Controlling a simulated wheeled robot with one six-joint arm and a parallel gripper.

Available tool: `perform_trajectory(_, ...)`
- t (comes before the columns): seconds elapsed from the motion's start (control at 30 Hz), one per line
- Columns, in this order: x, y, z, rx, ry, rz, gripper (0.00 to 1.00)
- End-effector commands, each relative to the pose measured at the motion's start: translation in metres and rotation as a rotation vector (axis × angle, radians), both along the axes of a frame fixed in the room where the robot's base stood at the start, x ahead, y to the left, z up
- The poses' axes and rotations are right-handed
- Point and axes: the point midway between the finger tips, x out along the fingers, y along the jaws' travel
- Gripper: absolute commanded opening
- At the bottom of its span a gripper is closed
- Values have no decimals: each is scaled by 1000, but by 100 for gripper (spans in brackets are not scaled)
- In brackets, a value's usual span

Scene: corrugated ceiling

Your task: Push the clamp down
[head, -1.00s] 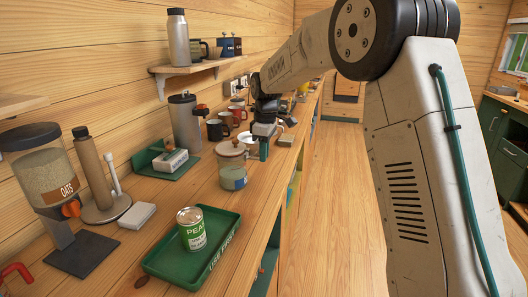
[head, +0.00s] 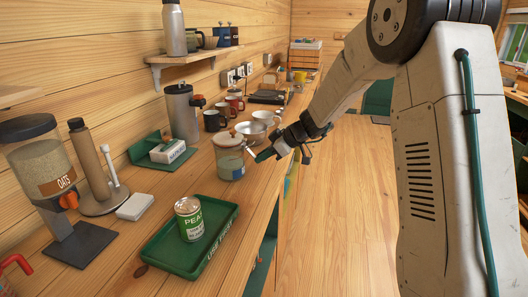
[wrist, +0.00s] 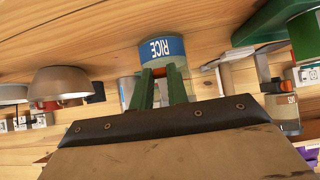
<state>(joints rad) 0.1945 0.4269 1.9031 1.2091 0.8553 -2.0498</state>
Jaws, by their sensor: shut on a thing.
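The clamp (head: 249,151) is a thin metal wire lever at the right side of a glass jar (head: 229,163) with a brown lid. My gripper (head: 263,154) is just right of the jar, tilted down toward it, and its green fingers are shut on the clamp. In the wrist view the jar, with its blue RICE label (wrist: 162,49), lies straight ahead of my fingers (wrist: 162,85). A small red-orange piece (wrist: 160,71) shows between the fingertips. The fingers hide much of the clamp there, so its exact angle cannot be told.
A metal bowl (head: 252,133) and several mugs (head: 215,120) stand behind the jar. A green tray (head: 159,255) with a pea can (head: 190,220) is in front. A green holder (head: 150,148) is to the left. The floor (head: 345,220) on the right is clear.

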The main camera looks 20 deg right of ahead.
Motion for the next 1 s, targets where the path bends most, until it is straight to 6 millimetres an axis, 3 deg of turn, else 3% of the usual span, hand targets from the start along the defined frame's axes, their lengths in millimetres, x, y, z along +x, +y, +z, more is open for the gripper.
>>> perform_trajectory(0.5,8,14,-27,396,-256,1,0)
perform_trajectory(1.0,15,24,-34,596,-392,4,0)
